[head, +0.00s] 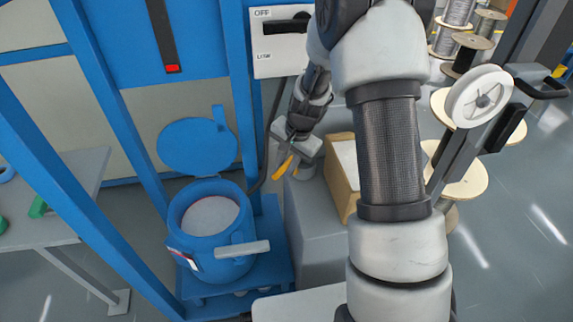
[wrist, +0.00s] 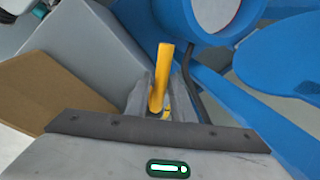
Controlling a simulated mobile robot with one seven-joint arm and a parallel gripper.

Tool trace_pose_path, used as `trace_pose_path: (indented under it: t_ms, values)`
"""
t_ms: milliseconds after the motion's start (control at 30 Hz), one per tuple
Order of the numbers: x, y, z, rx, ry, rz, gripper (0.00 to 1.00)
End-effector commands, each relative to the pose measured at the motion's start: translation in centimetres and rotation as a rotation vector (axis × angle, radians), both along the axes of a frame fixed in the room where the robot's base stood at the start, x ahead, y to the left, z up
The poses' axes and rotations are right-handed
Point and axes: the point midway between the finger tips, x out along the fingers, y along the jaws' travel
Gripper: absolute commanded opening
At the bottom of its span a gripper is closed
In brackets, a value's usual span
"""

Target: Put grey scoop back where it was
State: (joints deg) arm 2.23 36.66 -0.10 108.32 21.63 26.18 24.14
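My gripper (head: 288,167) hangs beside the blue drum, above the grey cabinet, with yellow-orange parts at its tip. In the wrist view, a yellow bar (wrist: 161,75) stands out between the grey parts at the gripper's end. I cannot tell whether it is a finger or a held handle, nor whether the gripper is open or shut. No grey scoop can be made out with certainty. A flat light-grey bar (head: 243,249) shows at the near right side of the blue drum (head: 218,262). The drum is open, with pale material (head: 208,215) inside.
The drum's round blue lid (head: 197,147) stands raised behind it. The drum stands on a blue platform (head: 272,240). A cardboard box (head: 342,185) lies to the right of the gripper on the grey cabinet (head: 308,225). Blue frame posts (head: 128,140) rise left of the drum.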

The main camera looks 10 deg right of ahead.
Motion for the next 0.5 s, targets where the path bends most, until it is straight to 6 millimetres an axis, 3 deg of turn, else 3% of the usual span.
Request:
trace_pose_path:
  t_ms: [333,500]
  values:
    - [0.0,0.0,0.2,0.0,0.0,0.0,0.33]
    - [-0.1,-0.2,1.7,-0.001,-0.002,0.0,0.33]
